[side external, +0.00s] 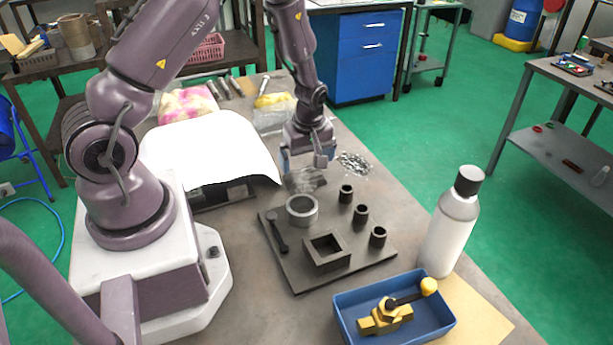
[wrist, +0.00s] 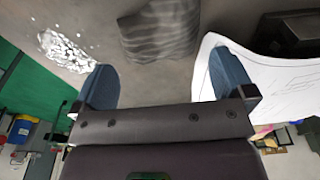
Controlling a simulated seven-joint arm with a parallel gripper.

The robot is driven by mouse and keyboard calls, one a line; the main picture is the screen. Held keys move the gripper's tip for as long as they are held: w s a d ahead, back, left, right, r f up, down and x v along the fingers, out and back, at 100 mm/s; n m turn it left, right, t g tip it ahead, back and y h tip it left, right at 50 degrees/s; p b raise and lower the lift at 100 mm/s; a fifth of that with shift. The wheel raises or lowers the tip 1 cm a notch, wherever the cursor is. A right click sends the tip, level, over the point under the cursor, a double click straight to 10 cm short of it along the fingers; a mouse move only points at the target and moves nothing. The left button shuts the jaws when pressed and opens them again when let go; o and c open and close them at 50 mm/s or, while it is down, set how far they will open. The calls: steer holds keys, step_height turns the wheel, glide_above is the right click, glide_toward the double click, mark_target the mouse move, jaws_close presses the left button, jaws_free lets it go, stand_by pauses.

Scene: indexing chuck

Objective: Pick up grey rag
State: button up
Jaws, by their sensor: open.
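The grey rag (side external: 306,181) lies flat on the table behind the dark fixture plate, dark grey with faint stripes. In the wrist view the rag (wrist: 160,32) is at the top centre, beyond my fingertips and roughly between them. My gripper (side external: 308,163) is above the table just behind the rag in the side external view, its blue fingers apart and empty. In the wrist view my gripper (wrist: 158,82) shows both blue fingers spread wide with bare table between them. No finger visibly touches the rag.
A shiny pile of metal chips (side external: 354,163) lies right of the rag. A white sheet (side external: 210,145) drapes over something to its left. The dark plate (side external: 350,266) carries a ring, several short cylinders and a square block. A blue bin (side external: 394,326) and a white bottle (side external: 450,232) stand in front.

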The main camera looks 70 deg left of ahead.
mark_target(307, 171)
steer(key=f, duration=0.5)
steer(key=shift+w+a, duration=0.2)
steer(key=shift+a, duration=0.15)
steer(key=shift+c, duration=0.2)
steer(key=c, duration=0.7)
steer(key=shift+r, duration=0.1)
steer(key=shift+c, duration=0.2)
